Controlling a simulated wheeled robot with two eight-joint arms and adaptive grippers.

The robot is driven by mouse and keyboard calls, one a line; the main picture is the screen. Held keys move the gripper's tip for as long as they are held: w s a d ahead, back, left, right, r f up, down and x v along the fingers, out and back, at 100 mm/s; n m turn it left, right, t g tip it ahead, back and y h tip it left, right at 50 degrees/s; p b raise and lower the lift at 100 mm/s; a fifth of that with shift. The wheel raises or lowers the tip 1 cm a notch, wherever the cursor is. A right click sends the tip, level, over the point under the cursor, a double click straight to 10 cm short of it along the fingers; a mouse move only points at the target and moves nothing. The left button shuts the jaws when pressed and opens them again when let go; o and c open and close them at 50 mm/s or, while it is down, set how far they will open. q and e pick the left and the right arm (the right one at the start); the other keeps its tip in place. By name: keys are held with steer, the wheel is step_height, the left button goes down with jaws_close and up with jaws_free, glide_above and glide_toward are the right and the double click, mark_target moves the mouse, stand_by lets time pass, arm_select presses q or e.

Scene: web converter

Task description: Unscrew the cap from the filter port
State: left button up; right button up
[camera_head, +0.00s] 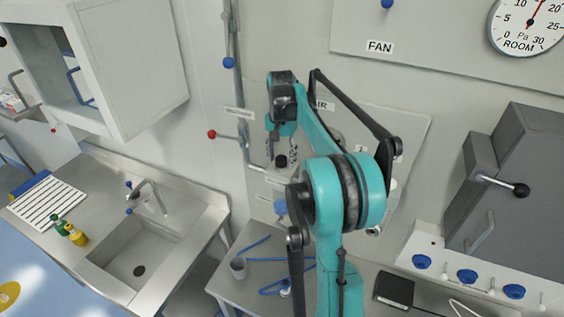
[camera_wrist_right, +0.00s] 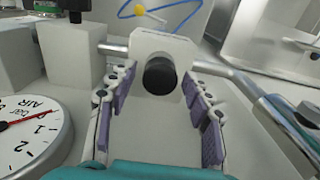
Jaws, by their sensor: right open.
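The black round cap (camera_wrist_right: 160,76) sits on the front of a pale block-shaped port (camera_wrist_right: 165,45) in the right wrist view. A small dark knob that looks like the same cap (camera_head: 281,161) shows between the fingers in the head view. My right gripper (camera_head: 281,153) is open at the wall panel. In the right wrist view its two purple-padded fingers (camera_wrist_right: 158,82) stand apart on either side of the cap. Clear gaps show between the pads and the cap, and I see no contact. My left gripper is not in view.
A round AIR gauge (camera_wrist_right: 30,135) is close to the left finger in the wrist view. A metal pipe (camera_wrist_right: 215,70) runs beside the port. In the head view, a red-knobbed lever (camera_head: 212,134) lies left of the gripper; a grey box (camera_head: 520,190) stands right.

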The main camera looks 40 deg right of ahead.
steer(key=shift+m, duration=0.4)
steer(key=m, duration=0.3)
steer(key=shift+m, duration=0.3)
steer(key=shift+m, duration=0.4)
steer(key=m, duration=0.3)
steer(key=shift+m, duration=0.3)
jaws_close()
steer(key=n, duration=0.4)
